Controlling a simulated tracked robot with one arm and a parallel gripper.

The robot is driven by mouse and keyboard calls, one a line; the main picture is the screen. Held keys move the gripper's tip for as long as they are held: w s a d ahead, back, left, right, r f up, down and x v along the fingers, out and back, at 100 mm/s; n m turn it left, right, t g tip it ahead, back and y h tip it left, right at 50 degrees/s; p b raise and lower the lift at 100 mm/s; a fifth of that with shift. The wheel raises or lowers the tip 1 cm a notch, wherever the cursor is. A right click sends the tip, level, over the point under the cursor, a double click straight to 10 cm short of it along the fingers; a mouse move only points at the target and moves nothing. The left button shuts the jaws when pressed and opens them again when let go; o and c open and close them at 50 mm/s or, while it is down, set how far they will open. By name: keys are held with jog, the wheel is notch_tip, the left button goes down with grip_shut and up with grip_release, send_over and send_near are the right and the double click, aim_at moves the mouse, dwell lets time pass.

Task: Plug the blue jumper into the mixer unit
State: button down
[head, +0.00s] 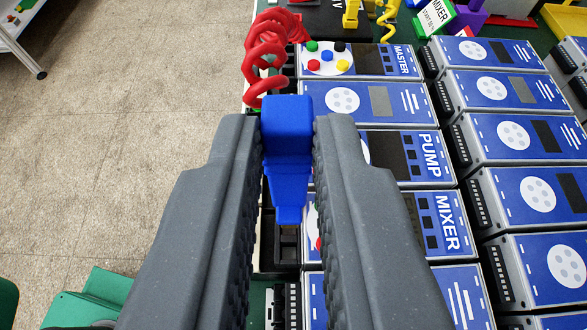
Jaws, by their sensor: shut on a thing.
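My gripper (287,150) points away from the camera, with its two grey fingers shut on the blue jumper (287,112). The jumper is a blue block with a narrower, stepped lower part, and it sits between the fingertips. The mixer unit (438,222) is a blue-faced box labelled MIXER, to the right of the jumper's lower end. Its left side has a dark socket area (287,245), which shows just below the jumper in the picture. The right finger hides much of the mixer's face. I cannot tell whether the jumper touches the socket.
The pump unit (428,155) and master unit (403,62) stand beyond the mixer. A red coiled cable (262,70) rises at the master's left end. More blue-faced units (545,195) fill the right side. Bare floor (120,130) lies left, with green objects (100,290) at lower left.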

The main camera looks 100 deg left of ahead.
aim_at(287, 224)
jog(key=shift+f+b, duration=2.95)
jog(key=shift+b, duration=1.75)
jog(key=shift+f+b, duration=1.3)
jog(key=c, duration=1.3)
grip_release()
jog(key=shift+c, duration=0.2)
jog(key=shift+d+r, duration=0.1)
jog(key=p+v, duration=0.2)
jog(key=v, duration=1.1)
jog(key=shift+d, duration=0.3)
jog(key=shift+w+r, duration=0.1)
jog(key=shift+r, duration=0.05)
